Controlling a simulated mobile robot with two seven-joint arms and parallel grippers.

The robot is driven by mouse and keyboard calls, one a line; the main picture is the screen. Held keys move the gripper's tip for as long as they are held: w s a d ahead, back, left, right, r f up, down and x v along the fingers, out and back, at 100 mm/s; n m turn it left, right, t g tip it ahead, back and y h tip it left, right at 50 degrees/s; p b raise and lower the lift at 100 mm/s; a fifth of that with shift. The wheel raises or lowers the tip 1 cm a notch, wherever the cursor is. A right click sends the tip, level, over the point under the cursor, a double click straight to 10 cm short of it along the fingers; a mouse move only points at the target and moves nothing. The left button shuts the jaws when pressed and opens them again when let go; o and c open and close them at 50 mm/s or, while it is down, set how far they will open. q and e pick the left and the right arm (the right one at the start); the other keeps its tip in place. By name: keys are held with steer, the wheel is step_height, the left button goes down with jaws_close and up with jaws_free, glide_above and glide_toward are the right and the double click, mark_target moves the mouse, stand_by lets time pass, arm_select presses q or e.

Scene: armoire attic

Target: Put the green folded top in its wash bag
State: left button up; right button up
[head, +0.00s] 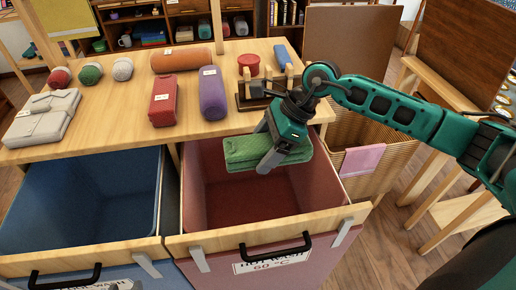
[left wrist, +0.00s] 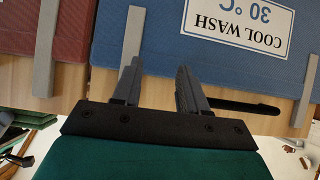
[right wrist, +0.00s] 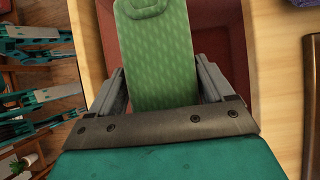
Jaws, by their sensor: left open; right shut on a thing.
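The green folded top (head: 240,153) is held by my right gripper (head: 268,150) above the open red bag (head: 240,190), whose front label reads 60 °C. In the right wrist view the top (right wrist: 158,60) lies between the fingers of my right gripper (right wrist: 160,88), with the red bag's inside behind it. The blue bag (head: 85,205) stands open on the left. In the left wrist view its label (left wrist: 238,22) reads COOL WASH 30 °C. My left gripper (left wrist: 158,78) is open and empty at the blue bag's front, near its black handle; only its tip shows in the head view.
The wooden table (head: 120,105) behind the bags holds a grey folded garment (head: 42,117), a red roll (head: 163,102), a purple roll (head: 212,94) and several other rolls.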

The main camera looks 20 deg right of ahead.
steer(key=shift+f+b, duration=0.4)
steer(key=shift+f, duration=0.4)
arm_select(q)
steer(key=shift+w+d+f+b, duration=0.55)
steer(key=shift+d+b, duration=0.15)
steer(key=shift+b, duration=0.55)
arm_select(e)
step_height(320, 180, down, 4)
steer(key=shift+f, duration=0.1)
steer(key=o, duration=0.9)
arm_select(q)
steer(key=shift+s+f, duration=0.15)
steer(key=shift+s, duration=0.1)
arm_select(e)
steer(key=shift+o, duration=0.6)
